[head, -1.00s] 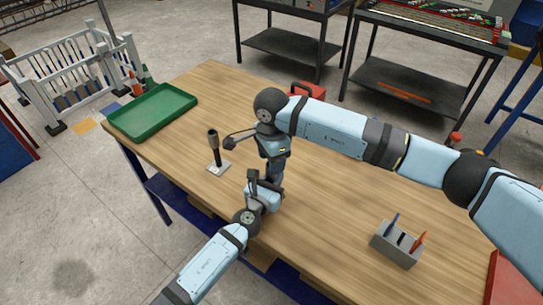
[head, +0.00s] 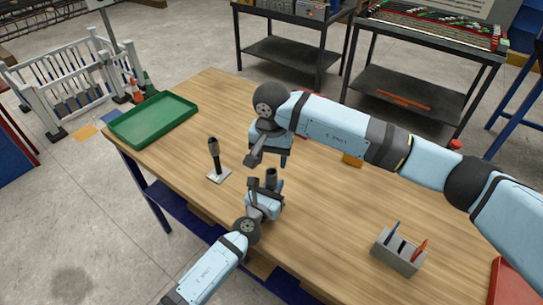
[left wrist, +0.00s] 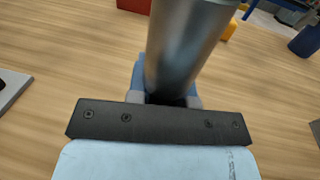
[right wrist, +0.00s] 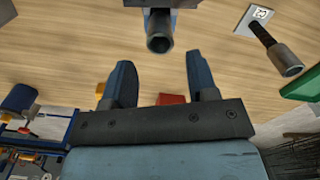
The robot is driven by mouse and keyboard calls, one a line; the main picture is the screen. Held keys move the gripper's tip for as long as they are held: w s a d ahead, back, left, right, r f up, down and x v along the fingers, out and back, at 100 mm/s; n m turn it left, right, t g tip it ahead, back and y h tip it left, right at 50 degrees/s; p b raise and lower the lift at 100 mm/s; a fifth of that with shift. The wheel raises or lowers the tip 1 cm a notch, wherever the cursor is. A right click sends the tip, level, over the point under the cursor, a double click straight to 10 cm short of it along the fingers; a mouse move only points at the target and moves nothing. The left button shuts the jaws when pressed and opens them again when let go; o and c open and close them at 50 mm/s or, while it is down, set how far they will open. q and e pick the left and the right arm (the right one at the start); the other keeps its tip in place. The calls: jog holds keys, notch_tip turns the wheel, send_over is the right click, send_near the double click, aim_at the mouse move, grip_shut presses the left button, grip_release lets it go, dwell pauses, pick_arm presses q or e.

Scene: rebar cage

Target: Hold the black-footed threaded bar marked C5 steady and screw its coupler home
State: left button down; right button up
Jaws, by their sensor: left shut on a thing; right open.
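My left gripper (head: 265,192) is shut on a dark upright threaded bar with a grey coupler (head: 271,174), above the front middle of the table. In the left wrist view the grey metal cylinder (left wrist: 182,45) rises close from between the fingers. My right gripper (head: 256,158) is open and empty, above and behind the held bar. In the right wrist view its two fingers (right wrist: 161,62) are spread, with the coupler's open end (right wrist: 160,35) beyond their tips. The held bar's foot is hidden and no C5 mark is readable.
Another bar with a coupler (head: 214,147) stands on a pale plate (head: 219,175) to the left. A green tray (head: 152,118) lies at the far left corner. A grey holder (head: 398,254) with tools stands at right.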

aim_at(272, 178)
jog(key=shift+f, duration=4)
jog(key=c, duration=0.9)
jog(key=o, duration=1)
jog(key=shift+r, duration=0.1)
jog(key=shift+r, duration=2.15)
jog(key=o, duration=0.6)
jog(key=shift+c, duration=0.2)
